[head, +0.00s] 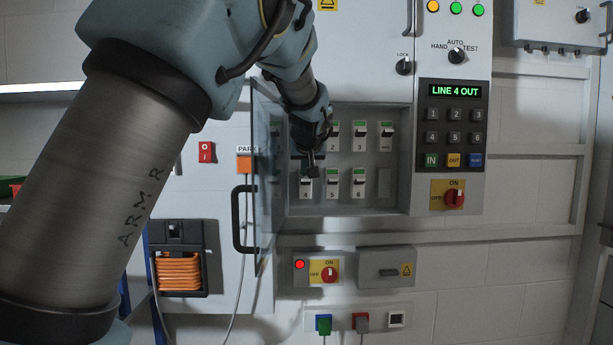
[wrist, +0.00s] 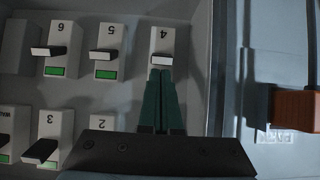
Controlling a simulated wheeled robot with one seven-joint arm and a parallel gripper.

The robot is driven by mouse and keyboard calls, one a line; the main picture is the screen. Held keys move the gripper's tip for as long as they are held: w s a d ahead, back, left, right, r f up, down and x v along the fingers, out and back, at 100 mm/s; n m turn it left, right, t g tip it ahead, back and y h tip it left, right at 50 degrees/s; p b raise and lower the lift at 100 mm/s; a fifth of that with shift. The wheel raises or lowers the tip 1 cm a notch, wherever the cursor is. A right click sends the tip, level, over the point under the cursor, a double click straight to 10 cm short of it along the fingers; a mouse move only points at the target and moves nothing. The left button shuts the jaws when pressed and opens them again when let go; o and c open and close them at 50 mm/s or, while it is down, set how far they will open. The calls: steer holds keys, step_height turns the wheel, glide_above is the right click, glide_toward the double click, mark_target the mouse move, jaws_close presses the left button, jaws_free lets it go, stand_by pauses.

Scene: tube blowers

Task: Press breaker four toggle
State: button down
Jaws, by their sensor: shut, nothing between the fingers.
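Breaker four (head: 306,190) is a white block marked 4 in the lower row of the open breaker panel. In the wrist view, which is upside down, breaker four (wrist: 166,38) is at top centre, and its toggle (wrist: 161,60) shows a pale face. My gripper (head: 313,172) is shut and empty in front of breaker four and partly hides it in the head view. In the wrist view the closed tips of my gripper (wrist: 160,73) are right at the toggle's edge; I cannot tell whether they touch. The fingers hide the area where a green patch would show.
Breaker five (wrist: 107,48) and breaker six (wrist: 60,48) show green patches. Breaker two (wrist: 105,122) is close to my fingers. The open panel door (head: 265,170) stands at left. A display (head: 455,91) reads LINE 4 OUT.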

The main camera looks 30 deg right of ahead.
mark_target(306, 179)
steer(key=shift+s+a+f+t+h+b, duration=0.15)
steer(key=shift+f+t+b, duration=0.25)
steer(key=shift+b, duration=2.1)
steer(key=shift+s+f+t+h+b, duration=0.25)
steer(key=shift+t+b, duration=0.25)
steer(key=shift+b, duration=2)
steer(key=b, duration=0.3)
steer(key=shift+f+t, duration=0.25)
steer(key=shift+t, duration=0.05)
steer(key=f+t+h+b, duration=0.1)
steer(key=b, duration=0.8)
steer(key=f+t+b, duration=0.1)
steer(key=t+b, duration=0.1)
steer(key=b, duration=0.8)
steer(key=shift+s+a+h, duration=0.2)
steer(key=shift+s+h, duration=0.2)
steer(key=shift+r, duration=0.45)
steer(key=shift+r+p, duration=0.1)
steer(key=shift+p, duration=0.25)
